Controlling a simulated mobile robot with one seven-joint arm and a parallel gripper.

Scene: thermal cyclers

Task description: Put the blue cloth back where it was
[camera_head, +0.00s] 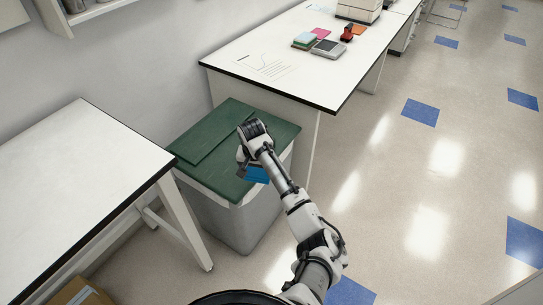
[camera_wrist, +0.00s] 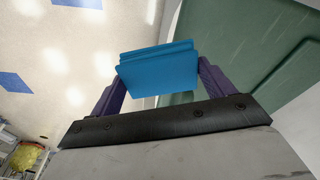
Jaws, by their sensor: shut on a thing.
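My gripper (camera_head: 254,168) is shut on the blue cloth (camera_head: 258,175), which looks like a folded, layered square. In the wrist view the blue cloth (camera_wrist: 158,68) sits between the two purple fingers. In the head view the cloth is over the front right part of the green lid of a grey bin. I cannot tell from these views whether the cloth touches the lid. My arm hides part of the lid and bin.
The green-lidded bin (camera_head: 213,140) stands between a white table (camera_head: 75,165) at left and a long white bench (camera_head: 265,50) behind. On the bench lie a small stack of coloured pieces (camera_head: 304,40), a grey flat device (camera_head: 327,48) and a red item (camera_head: 347,33). The floor at right is clear.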

